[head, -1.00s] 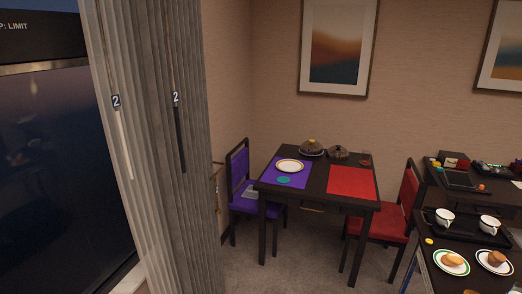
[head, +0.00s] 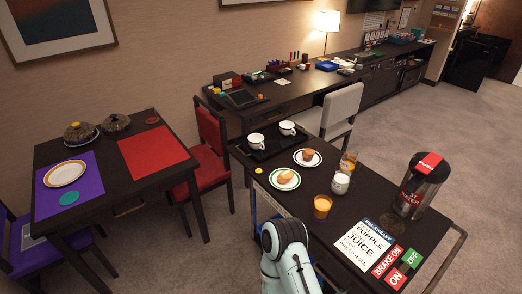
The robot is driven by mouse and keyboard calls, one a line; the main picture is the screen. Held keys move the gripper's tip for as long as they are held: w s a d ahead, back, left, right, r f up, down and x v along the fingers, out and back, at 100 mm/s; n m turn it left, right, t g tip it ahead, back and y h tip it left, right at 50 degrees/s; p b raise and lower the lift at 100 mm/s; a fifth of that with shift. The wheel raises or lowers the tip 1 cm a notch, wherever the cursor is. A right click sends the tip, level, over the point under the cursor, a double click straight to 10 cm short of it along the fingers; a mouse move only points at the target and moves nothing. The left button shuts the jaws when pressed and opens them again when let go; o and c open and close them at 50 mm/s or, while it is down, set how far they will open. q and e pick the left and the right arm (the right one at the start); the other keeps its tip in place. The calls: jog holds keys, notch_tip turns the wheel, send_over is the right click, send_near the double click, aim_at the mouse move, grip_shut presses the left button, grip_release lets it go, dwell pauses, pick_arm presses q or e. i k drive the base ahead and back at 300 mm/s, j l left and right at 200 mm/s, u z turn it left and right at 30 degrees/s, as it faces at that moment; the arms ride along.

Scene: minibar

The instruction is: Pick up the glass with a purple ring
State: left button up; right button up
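I cannot make out a purple ring on any glass. A glass of orange juice (head: 322,206) stands near the front edge of the trolley top (head: 300,220). A second glass with orange contents (head: 348,162) stands behind a white lidded pot (head: 340,183), which partly hides it. Neither of my grippers shows. A white and dark link of one of my arms reaches in at the bottom middle, in front of the trolley.
The trolley also carries a large dark dispenser (head: 416,190), a menu card (head: 365,243), plates with pastries (head: 285,179) and a tray with cups (head: 262,153). A table with purple and red mats (head: 152,154) and a red chair (head: 212,135) stand left. Carpet is open at right.

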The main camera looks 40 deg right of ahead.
aim_at(322, 203)
jog(key=i+z, duration=0.2)
jog(key=i, duration=0.6)
jog(key=i+j+z, duration=0.1)
jog(key=i+z, duration=0.15)
jog(key=i, duration=0.6)
jog(key=i+u, duration=0.2)
jog(key=u, duration=0.15)
jog(key=i+l+u, duration=0.1)
jog(key=u, duration=0.3)
jog(key=i+l+u, duration=0.2)
jog(key=u, duration=0.15)
jog(key=i+u, duration=0.1)
jog(key=u, duration=5.4)
